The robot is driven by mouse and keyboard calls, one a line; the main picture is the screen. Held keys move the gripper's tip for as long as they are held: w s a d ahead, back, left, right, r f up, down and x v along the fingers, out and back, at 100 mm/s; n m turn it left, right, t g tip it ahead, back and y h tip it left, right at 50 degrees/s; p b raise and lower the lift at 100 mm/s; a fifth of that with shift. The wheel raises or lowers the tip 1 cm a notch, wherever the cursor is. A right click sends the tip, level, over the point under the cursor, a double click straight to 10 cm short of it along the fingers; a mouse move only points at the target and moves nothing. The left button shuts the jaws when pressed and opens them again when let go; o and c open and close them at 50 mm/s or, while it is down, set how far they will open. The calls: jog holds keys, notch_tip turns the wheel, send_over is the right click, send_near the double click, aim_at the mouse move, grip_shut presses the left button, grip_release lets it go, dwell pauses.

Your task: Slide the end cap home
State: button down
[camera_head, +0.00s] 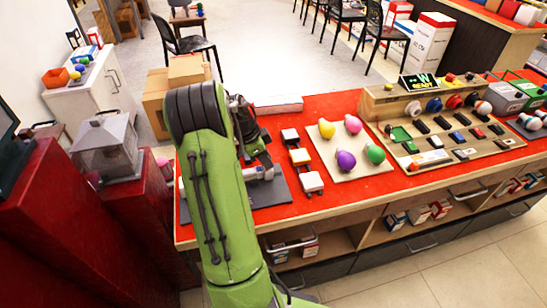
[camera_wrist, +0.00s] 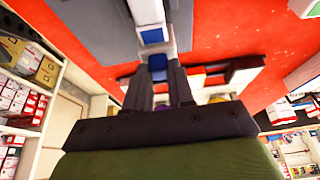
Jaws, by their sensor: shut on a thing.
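In the wrist view my gripper (camera_wrist: 158,78) is shut on a small blue piece, which I take to be the end cap (camera_wrist: 157,62). Directly beyond it is a white block with a blue face (camera_wrist: 153,36), in line with the cap. I cannot tell whether cap and block touch. The block lies over a grey plate (camera_wrist: 182,25). In the head view the grey plate (camera_head: 281,190) lies at the left of the red table, with a pale fixture (camera_head: 262,173) on it. My green arm hides part of the plate, and the cap cannot be made out there.
Small white-topped blocks (camera_head: 300,157) stand right of the plate. A pale board (camera_head: 345,167) holds several coloured bulbs. A wooden console (camera_head: 440,120) with switches and a lit sign stands farther right. Cardboard boxes (camera_head: 188,70) and a grey lantern-like housing (camera_head: 106,143) are at left.

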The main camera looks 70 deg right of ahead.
jog(key=c, duration=1)
grip_release()
jog(key=shift+w+a, duration=0.1)
jog(key=shift+w, duration=0.05)
jog(key=shift+o, duration=0.2)
jog(key=p+v, duration=0.4)
jog(key=v, duration=1.1)
jog(key=shift+r, duration=0.4)
